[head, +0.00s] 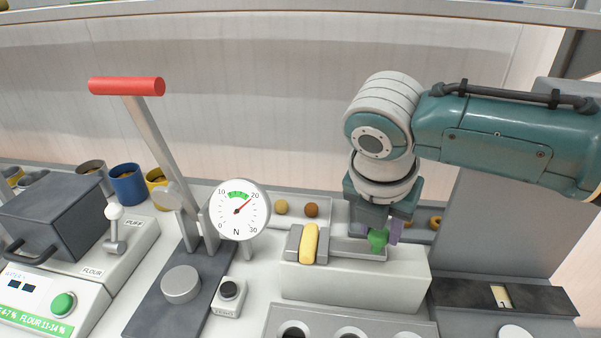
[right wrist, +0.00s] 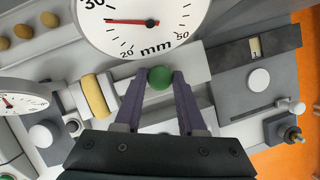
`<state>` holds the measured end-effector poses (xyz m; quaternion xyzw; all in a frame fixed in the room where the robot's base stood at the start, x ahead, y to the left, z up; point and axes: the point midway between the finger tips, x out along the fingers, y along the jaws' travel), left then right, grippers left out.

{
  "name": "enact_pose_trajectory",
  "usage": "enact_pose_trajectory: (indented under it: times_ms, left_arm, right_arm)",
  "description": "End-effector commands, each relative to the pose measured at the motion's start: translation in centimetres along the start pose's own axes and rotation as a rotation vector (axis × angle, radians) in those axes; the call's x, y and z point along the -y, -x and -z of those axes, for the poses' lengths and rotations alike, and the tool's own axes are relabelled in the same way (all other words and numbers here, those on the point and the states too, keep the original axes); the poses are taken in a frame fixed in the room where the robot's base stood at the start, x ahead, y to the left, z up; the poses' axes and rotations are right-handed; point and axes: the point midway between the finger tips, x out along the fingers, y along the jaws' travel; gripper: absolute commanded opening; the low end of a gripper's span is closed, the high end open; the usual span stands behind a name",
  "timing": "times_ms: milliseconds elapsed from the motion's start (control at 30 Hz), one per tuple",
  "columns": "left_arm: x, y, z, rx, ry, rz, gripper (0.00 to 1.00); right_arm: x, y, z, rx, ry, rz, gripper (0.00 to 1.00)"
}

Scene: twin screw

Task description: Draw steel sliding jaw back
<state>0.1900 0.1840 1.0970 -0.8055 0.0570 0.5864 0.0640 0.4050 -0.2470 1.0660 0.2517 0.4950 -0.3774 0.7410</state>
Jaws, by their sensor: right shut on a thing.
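The steel sliding jaw (head: 350,246) is a flat grey bar on top of a pale block (head: 355,280), with a green ball knob (head: 378,241) at its right end. A yellow roll-shaped piece (head: 310,243) lies in the grey holder to the left of the jaw; I cannot tell whether they touch. My right gripper (head: 377,233) comes down from above with its purple fingers shut on the green knob. In the right wrist view the knob (right wrist: 160,77) sits between the two fingertips (right wrist: 158,82), and the yellow piece (right wrist: 96,96) is to the left. My left gripper is out of view.
A force dial (head: 239,210) and a red-handled lever press (head: 126,86) stand to the left. In the right wrist view a large mm dial (right wrist: 143,22) is just beyond the knob. A dark slotted panel (head: 500,296) is on the right.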

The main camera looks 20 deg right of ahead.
Motion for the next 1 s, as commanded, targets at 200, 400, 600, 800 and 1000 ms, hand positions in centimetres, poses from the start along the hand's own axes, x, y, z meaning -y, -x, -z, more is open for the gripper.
enact_pose_trajectory:
  times_ms: [200, 400, 600, 800, 1000]
  left_arm:
    - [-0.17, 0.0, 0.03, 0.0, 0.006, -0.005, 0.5]
    - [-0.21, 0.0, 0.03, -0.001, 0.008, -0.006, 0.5]
    - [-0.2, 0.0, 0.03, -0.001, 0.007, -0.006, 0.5]
    - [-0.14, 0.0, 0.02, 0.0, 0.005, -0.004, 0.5]
    - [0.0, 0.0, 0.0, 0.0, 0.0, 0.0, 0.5]
  right_arm:
    - [0.0, 0.02, -0.01, 0.0, 0.0, 0.0, 0.0]
    - [0.0, 0.03, -0.01, 0.0, 0.0, 0.0, 0.0]
    - [-0.01, 0.03, -0.01, 0.0, 0.0, 0.0, 0.0]
    - [-0.02, 0.04, -0.01, 0.0, 0.0, 0.0, 0.0]
    - [-0.03, 0.04, -0.01, 0.0, 0.0, -0.001, 0.0]
